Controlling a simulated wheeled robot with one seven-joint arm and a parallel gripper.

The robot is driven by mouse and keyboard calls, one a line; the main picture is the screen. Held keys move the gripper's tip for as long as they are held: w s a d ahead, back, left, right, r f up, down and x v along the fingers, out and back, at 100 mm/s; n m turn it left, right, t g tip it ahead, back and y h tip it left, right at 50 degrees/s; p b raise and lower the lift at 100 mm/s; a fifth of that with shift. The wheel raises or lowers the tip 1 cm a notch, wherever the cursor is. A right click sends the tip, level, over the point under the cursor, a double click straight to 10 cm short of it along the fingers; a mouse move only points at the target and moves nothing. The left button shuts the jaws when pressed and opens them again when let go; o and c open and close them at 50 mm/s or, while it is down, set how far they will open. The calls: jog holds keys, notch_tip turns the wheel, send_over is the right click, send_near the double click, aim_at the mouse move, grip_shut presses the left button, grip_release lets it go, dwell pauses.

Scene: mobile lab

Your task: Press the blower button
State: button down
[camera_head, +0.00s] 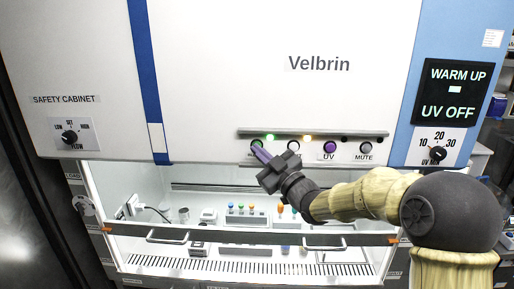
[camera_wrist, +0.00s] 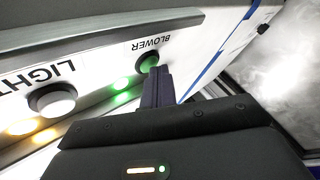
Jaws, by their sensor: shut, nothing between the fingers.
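The blower button (camera_wrist: 148,62) is a round green button in a dark ring, under the word BLOWER, which appears upside down in the wrist view. In the head view the button (camera_head: 256,144) is at the left end of the row under the cabinet's ledge, partly hidden by my fingers. My gripper (camera_head: 259,151) is shut and empty, with its narrow fingers pointing at the button. In the wrist view the fingertips (camera_wrist: 158,70) overlap the button's lower right edge. I cannot tell whether they touch it. A green light (camera_wrist: 122,84) glows beside the button.
The white light button (camera_wrist: 52,100) is beside it, with an amber glow near it. The purple UV button (camera_head: 329,147) and mute button (camera_head: 365,148) are farther right. A grey ledge (camera_head: 313,133) runs just above the row. The open cabinet below holds lab items.

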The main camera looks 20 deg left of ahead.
jog(key=shift+s+d+b, duration=0.25)
jog(key=shift+s+b, duration=0.5)
jog(key=shift+s, duration=0.05)
jog(key=shift+f, duration=0.1)
jog(key=s+b, duration=0.1)
jog(key=s, duration=0.1)
jog(key=s+d+b, duration=0.1)
jog(key=s+b, duration=0.1)
jog(key=s, duration=0.1)
jog(key=shift+d, duration=0.1)
dwell(0.5)
